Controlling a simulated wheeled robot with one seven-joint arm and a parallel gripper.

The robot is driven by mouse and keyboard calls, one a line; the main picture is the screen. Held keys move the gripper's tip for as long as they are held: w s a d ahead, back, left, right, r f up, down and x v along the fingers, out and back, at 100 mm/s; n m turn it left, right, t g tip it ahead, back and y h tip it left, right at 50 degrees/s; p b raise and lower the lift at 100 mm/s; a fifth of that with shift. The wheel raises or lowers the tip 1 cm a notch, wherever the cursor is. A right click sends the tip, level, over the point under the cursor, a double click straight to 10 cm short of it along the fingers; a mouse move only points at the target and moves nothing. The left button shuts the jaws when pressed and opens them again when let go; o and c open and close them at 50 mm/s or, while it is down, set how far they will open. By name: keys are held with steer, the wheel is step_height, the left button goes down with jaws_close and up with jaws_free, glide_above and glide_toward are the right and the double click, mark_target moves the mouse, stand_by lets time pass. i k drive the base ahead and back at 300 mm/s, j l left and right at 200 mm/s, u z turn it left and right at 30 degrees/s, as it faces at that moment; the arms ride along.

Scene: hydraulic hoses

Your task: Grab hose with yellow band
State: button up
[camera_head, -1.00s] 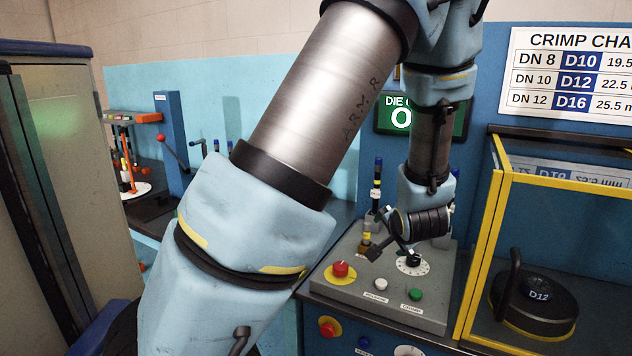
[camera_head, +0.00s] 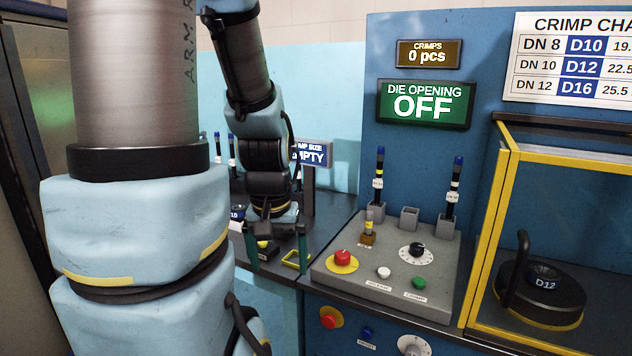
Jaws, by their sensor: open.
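My gripper (camera_head: 276,248) points down over the dark bench left of the grey control panel. Its two dark fingers are apart, with no hose visibly held. A small yellow patch shows between the fingers, too small to identify. Two upright black hoses with blue tops stand in grey holders: a left hose (camera_head: 379,178) and a right hose (camera_head: 454,185). Both carry pale bands and tags; I cannot tell for sure if a band is yellow. A short brass piece with a yellow band (camera_head: 369,222) stands on the panel. My gripper is left of all three, apart from them.
An empty grey holder (camera_head: 409,217) stands between the hoses. The control panel (camera_head: 335,265) has red, white and green buttons and a dial. A yellow-framed guard (camera_head: 487,235) encloses the D12 die at right. A size sign (camera_head: 313,153) stands behind my gripper.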

mark_target(377, 183)
steer(key=i+j, duration=0.45)
steer(key=i+j+z, duration=0.1)
steer(key=i+j, duration=0.35)
steer(key=j, duration=0.15)
